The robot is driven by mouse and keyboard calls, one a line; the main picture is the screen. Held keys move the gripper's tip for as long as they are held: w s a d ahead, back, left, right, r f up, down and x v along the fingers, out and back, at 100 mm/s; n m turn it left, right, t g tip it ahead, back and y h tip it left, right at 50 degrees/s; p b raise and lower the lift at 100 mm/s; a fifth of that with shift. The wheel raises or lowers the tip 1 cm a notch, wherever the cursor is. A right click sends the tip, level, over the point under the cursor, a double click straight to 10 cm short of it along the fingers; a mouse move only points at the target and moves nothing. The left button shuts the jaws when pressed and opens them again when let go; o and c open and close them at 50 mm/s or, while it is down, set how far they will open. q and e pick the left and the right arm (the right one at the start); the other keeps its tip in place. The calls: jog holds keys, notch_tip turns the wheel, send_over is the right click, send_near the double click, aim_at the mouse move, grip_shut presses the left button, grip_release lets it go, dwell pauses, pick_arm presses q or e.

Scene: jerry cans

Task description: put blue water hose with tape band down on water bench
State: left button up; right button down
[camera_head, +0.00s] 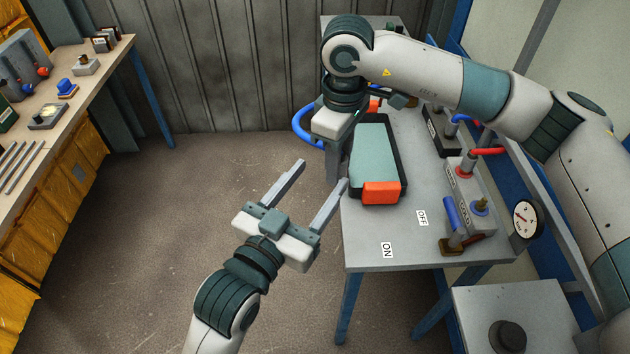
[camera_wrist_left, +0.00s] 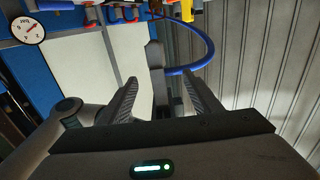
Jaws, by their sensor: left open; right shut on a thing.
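The blue water hose (camera_head: 297,124) shows as a short arc left of the bench's edge, at my right gripper (camera_head: 335,172). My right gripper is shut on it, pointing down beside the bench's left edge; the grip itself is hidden. In the left wrist view the blue hose (camera_wrist_left: 212,48) is a large curve beyond the fingers. I cannot make out a tape band. The water bench (camera_head: 362,228) has a grey top and blue legs. My left gripper (camera_head: 322,173) is open and empty, apart from the hose, left of the bench.
A teal case (camera_head: 372,145) with an orange end (camera_head: 381,192) lies on the bench near my right gripper. Valve blocks (camera_head: 470,195) and a gauge (camera_head: 525,219) line its right side. The front around the ON label (camera_head: 387,250) is clear. A workbench (camera_head: 75,110) stands left.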

pick_arm(q)
jog(key=x, duration=1.2)
dwell(0.4)
jog(key=c, duration=1.3)
pick_arm(e)
jog(key=c, duration=1.3)
grip_release()
pick_arm(q)
grip_shut()
pick_arm(e)
notch_tip(320, 180, up, 12)
